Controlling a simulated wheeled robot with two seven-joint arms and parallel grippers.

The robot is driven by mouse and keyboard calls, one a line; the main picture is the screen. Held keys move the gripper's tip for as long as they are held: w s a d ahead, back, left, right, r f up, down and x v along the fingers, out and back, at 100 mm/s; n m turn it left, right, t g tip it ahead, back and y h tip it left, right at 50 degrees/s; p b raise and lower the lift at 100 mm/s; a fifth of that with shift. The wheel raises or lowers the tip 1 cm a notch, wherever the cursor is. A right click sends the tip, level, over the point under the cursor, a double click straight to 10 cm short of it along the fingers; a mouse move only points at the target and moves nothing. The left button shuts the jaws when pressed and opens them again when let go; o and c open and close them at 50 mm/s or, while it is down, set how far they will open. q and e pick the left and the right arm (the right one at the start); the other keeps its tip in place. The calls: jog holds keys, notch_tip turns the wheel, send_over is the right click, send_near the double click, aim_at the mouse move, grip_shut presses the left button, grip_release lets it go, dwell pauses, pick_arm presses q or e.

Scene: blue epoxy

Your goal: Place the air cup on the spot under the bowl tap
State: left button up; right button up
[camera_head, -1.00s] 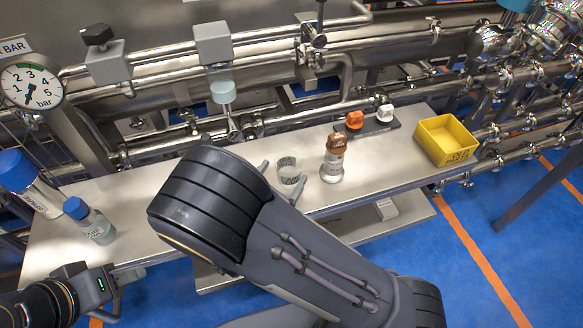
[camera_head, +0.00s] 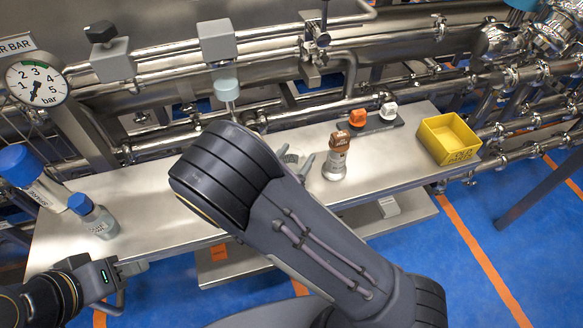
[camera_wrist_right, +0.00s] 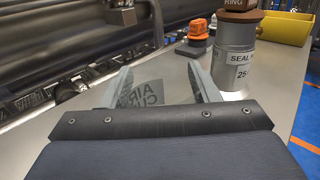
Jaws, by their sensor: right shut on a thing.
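The air cup (camera_wrist_right: 143,94), a clear cup with a grey printed label, is between the two fingers of my right gripper (camera_wrist_right: 165,88), which is shut on it. In the head view my right gripper (camera_head: 296,163) is above the steel bench, left of the brown-topped bottle, and my forearm hides most of the cup. A tap with a pale blue body (camera_head: 227,89) hangs from the pipes behind the bench; my arm covers its lower end and the bench below, so the spot is hidden. My left gripper (camera_head: 122,286) is open and empty at the bench's front left.
The steel bench (camera_head: 385,168) bears a brown-topped bottle (camera_head: 336,158), a dark holder with orange (camera_head: 358,118) and white (camera_head: 388,111) knobs, and a yellow bin (camera_head: 448,138). Blue-capped bottles (camera_head: 97,219) stand at the left. Pipes run along the back.

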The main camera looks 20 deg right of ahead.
jog(key=shift+c, duration=0.9)
jog(key=shift+r, duration=0.1)
